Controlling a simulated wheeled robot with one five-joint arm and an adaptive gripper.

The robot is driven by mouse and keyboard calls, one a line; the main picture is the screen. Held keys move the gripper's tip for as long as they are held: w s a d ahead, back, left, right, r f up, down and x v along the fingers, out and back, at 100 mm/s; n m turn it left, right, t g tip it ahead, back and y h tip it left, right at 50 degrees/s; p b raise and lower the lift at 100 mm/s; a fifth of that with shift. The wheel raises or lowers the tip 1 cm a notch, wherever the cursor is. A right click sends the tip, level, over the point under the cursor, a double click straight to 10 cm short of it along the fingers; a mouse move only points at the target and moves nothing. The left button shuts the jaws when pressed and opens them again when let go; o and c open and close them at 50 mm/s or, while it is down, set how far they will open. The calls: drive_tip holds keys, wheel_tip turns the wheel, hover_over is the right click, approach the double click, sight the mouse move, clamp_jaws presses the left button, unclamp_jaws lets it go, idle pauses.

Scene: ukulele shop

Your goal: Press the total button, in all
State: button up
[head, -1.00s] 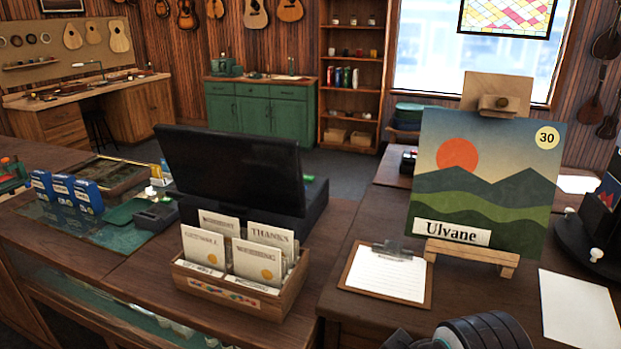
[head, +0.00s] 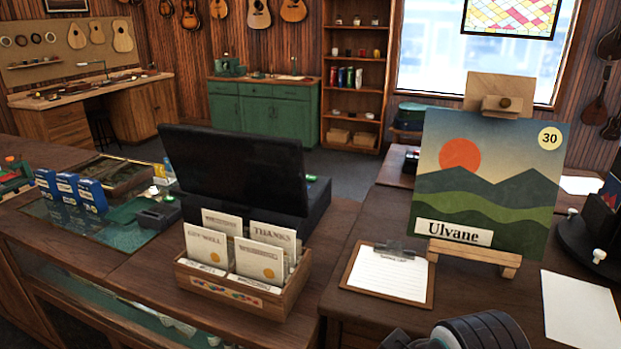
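A black cash register (head: 318,198) stands on the wooden counter, seen from behind. Its dark screen (head: 236,170) faces away from me and hides most of its top. A small green spot (head: 311,178) shows at the register's right edge; I cannot tell whether it is a button. No button marked total can be made out. A dark rounded part of my own arm shows at the bottom edge, right of centre. My gripper's fingertips are not in view.
A wooden card box (head: 232,292) stands in front of the register. To its right are a clipboard (head: 388,276), a painting on an easel (head: 490,185) and a white sheet (head: 580,312). Blue boxes (head: 68,190) and a card terminal (head: 160,217) stand left of the register.

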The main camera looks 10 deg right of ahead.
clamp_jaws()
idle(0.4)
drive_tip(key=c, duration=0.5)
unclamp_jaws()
